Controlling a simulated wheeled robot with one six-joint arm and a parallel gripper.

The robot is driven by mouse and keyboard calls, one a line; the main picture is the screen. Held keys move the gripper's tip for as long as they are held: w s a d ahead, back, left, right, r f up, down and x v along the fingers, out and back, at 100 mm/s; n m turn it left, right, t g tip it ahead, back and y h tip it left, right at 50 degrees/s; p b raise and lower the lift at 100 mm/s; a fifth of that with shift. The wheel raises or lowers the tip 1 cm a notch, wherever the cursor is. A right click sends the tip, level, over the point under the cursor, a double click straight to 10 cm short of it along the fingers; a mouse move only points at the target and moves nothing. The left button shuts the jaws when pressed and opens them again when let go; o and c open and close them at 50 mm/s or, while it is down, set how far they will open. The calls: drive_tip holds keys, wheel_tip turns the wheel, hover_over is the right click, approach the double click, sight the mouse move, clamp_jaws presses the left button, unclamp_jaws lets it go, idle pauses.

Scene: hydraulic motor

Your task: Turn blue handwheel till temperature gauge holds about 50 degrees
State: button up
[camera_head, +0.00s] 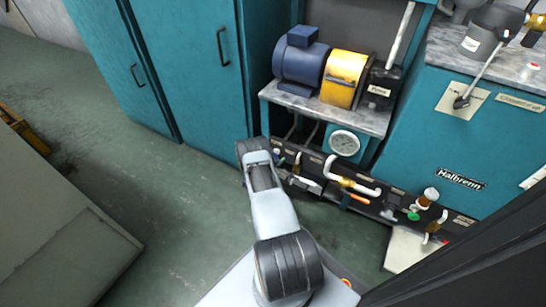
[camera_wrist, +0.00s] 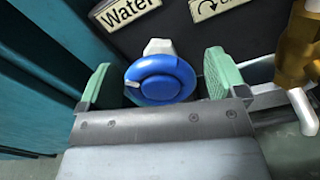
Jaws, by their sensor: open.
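The blue handwheel (camera_wrist: 160,78) faces me in the wrist view, below a sign reading "Water". It has a small white mark on its left rim and a pale fitting behind it. My gripper (camera_wrist: 156,76) is open, with one green finger pad to the left of the wheel and one to the right. I cannot tell whether either pad touches the wheel. In the head view my arm hides the handwheel. A round white gauge (camera_head: 344,142) sits on the teal panel there; its reading is too small to make out.
A brass fitting with a pale pipe (camera_wrist: 300,50) stands close to the right of the gripper. A teal panel (camera_wrist: 40,60) rises at the left. In the head view, a dark manifold (camera_head: 385,206) with pipes and a green knob (camera_head: 413,216) runs right. Open floor (camera_head: 130,190) lies left.

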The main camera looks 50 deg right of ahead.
drive_tip(key=p+v, duration=0.4)
drive_tip(key=v, duration=1)
drive_tip(key=shift+d, duration=0.1)
idle(0.3)
drive_tip(key=a+r+m+g+y+p, duration=0.2)
drive_tip(key=r+m+g+p, duration=0.4)
drive_tip(key=r, duration=1.2)
drive_tip(key=a+r+m+g+y+p, duration=0.15)
drive_tip(key=r+m+p, duration=0.4)
drive_tip(key=r, duration=1.15)
drive_tip(key=s+a+r+m+t+y+p, duration=0.2)
drive_tip(key=s+a+r+y+p, duration=0.2)
drive_tip(key=a+r+p, duration=0.3)
drive_tip(key=s+a+r+m+t+y+p, duration=0.2)
drive_tip(key=s+a+r+y+p, duration=0.3)
drive_tip(key=r, duration=1.3)
drive_tip(key=s+a+r+m+t+y+p, duration=0.2)
drive_tip(key=s+a+r+y+p, duration=0.2)
drive_tip(key=a+r+p, duration=0.5)
drive_tip(key=shift+s+a+r+t+y, duration=0.45)
drive_tip(key=shift+a+r, duration=0.7)
drive_tip(key=shift+r, duration=0.8)
drive_tip(key=shift+w, duration=0.15)
